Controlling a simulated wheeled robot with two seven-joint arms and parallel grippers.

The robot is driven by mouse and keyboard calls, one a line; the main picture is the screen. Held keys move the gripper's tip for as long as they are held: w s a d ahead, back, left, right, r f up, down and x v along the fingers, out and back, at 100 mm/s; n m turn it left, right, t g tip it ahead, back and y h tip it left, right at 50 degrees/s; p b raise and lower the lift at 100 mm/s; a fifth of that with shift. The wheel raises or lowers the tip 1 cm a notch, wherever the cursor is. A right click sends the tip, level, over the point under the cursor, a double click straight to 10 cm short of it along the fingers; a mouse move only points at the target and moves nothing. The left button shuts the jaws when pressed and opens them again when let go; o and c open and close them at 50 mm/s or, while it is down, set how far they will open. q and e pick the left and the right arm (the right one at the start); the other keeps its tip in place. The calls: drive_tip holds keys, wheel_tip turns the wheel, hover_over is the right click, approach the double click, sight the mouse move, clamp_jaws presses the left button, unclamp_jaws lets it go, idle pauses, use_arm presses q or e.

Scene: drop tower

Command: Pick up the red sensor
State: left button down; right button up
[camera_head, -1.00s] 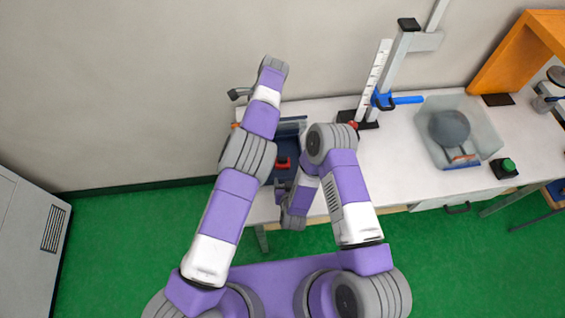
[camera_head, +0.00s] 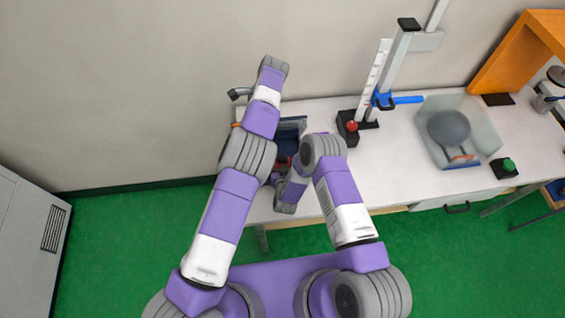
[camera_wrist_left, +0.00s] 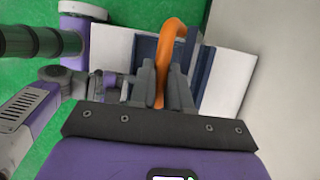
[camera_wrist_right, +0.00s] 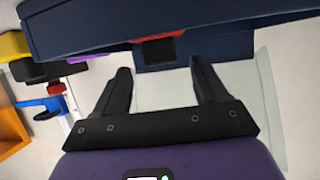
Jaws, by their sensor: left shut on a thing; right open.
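The red sensor, a red piece with a dark face (camera_wrist_right: 172,38), shows at a dark blue case (camera_wrist_right: 90,35) in the right wrist view. In the head view a bit of red (camera_head: 284,161) shows in the blue case (camera_head: 291,126), partly hidden by my right arm. My right gripper (camera_wrist_right: 160,66) is open and empty, its fingertips just short of the red piece; in the head view the gripper (camera_head: 276,173) is partly hidden. My left gripper (camera_wrist_left: 162,68) is shut on an orange curved handle (camera_wrist_left: 171,32); its fingers are hard to see in the head view.
A tower with a scale (camera_head: 375,72) and blue clamp (camera_head: 405,100) stands right of the case, with a red-button box (camera_head: 349,128) at its foot. A clear tub (camera_head: 480,140), a green-button box (camera_head: 505,168) and an orange shelf (camera_head: 500,58) are further right.

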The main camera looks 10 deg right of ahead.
sight(283, 159)
use_arm(q)
drive_tip(key=shift+f, duration=0.2)
use_arm(e)
drive_tip(key=shift+x, duration=2)
drive_tip(key=shift+a+f, duration=0.1)
drive_tip(key=c, duration=1.1)
wheel_tip(283, 159, up, 9)
drive_tip(key=shift+s+r, duration=0.1)
drive_tip(key=shift+r, duration=0.05)
drive_tip(key=shift+c, duration=0.2)
drive_tip(key=shift+s+d+r, duration=0.2)
drive_tip(key=shift+r, duration=0.1)
drive_tip(key=s+d+r, duration=0.4)
drive_tip(key=s+d, duration=0.7)
drive_tip(key=s, duration=0.4)
drive_tip(key=shift+s+d, duration=0.3)
